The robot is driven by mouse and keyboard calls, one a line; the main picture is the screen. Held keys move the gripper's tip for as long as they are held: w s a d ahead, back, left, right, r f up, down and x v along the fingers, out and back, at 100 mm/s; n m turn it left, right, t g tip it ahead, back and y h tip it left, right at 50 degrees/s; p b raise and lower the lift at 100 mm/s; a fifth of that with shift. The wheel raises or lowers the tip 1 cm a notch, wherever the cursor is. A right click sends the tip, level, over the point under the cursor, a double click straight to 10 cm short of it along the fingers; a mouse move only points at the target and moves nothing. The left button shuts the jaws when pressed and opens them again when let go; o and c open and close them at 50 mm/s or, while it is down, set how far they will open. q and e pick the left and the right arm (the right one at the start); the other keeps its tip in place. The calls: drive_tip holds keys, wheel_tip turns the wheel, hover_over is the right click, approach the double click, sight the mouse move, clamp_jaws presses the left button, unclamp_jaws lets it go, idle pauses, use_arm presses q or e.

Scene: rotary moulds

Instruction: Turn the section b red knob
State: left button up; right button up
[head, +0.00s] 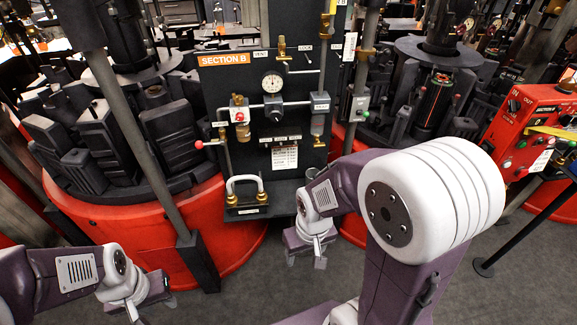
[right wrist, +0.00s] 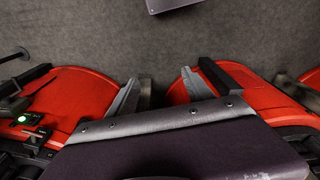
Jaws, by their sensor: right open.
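The black section B panel (head: 245,85) stands in the middle of the head view under an orange SECTION B label (head: 224,60). A small red knob (head: 239,115) sits on the brass regulator at the panel's left. A red ball-ended handle (head: 199,144) sticks out lower at the left edge; I cannot tell which of the two the task names. My right gripper (head: 305,262) is open and empty, pointing down below and right of the panel's knobs. In the right wrist view its fingers (right wrist: 160,92) are apart over floor. My left gripper (head: 154,310) is low at the left and appears open and empty.
A red control box (head: 520,125) stands right.

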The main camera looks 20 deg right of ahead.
drive_tip(key=c, duration=0.4)
drive_tip(key=shift+o, duration=0.2)
drive_tip(key=w+d+r+n+t+h+b, duration=0.25)
drive_tip(key=w+d+r+n+h, duration=0.2)
drive_tip(key=w+d+n, duration=0.65)
drive_tip(key=w+a+r+n+t+h+b, duration=0.2)
drive_tip(key=w+r+n+t+h+b, duration=0.35)
drive_tip(key=w+n, duration=0.45)
drive_tip(key=w+a+r+n+t+y+b, duration=0.3)
drive_tip(key=w+a+r+n+t+b, duration=0.35)
drive_tip(key=a+r+n+b, duration=0.2)
drive_tip(key=a+n+t+y+b, duration=0.1)
drive_tip(key=a+t+y+b, duration=0.1)
drive_tip(key=a, duration=0.6)
drive_tip(key=shift+s+a+f+n+y, duration=0.15)
drive_tip(key=shift+f+n+y, duration=0.05)
drive_tip(key=shift+n+y, duration=0.2)
